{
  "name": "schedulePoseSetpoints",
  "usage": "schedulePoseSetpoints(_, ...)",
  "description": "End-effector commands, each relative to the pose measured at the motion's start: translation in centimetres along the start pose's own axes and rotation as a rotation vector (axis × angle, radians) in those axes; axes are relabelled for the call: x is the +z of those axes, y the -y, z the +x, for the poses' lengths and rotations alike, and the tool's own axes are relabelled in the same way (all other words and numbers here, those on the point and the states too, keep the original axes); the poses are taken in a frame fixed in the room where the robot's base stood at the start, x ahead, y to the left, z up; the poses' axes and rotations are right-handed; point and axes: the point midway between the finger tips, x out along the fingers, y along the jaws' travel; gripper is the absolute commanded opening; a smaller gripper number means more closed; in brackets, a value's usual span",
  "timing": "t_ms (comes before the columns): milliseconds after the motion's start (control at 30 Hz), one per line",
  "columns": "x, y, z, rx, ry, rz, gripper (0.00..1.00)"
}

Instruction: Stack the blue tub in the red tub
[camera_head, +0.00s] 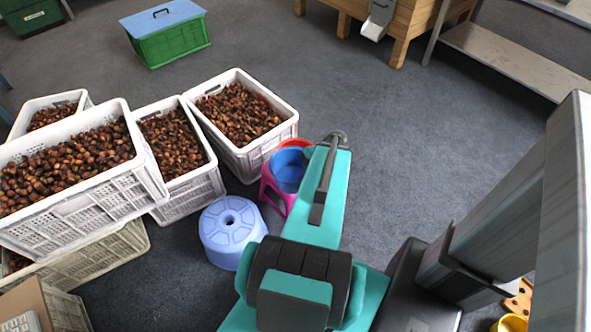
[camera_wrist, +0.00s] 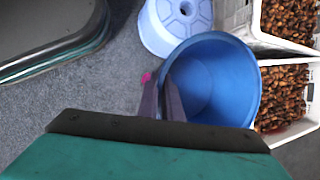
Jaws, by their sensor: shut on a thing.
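The blue tub (camera_head: 288,172) shows left of my arm in the head view, and its open inside fills the middle right of the wrist view (camera_wrist: 215,80). My gripper (camera_wrist: 160,88) is shut on its rim, at the rim's left side in the wrist view. The red tub (camera_head: 296,143) shows only as a strip of rim and wall behind the blue tub in the head view. The blue tub covers most of it, and I cannot tell whether the blue tub is inside or above it. The red tub is hidden in the wrist view.
A pink stool (camera_head: 268,190) shows below the tubs. A pale blue round stool (camera_head: 232,232) stands to the left. White crates of chestnuts (camera_head: 278,135) stand close by on the left. A green box with a blue lid (camera_head: 170,45) stands farther back.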

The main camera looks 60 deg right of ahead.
Motion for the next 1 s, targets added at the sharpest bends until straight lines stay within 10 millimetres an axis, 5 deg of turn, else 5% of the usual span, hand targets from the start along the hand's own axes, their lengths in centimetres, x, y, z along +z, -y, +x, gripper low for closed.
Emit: schedulePoseSetpoints(1000, -1.4, 0.3, 0.6, -0.008, -0.005, 0.013, 0.00)
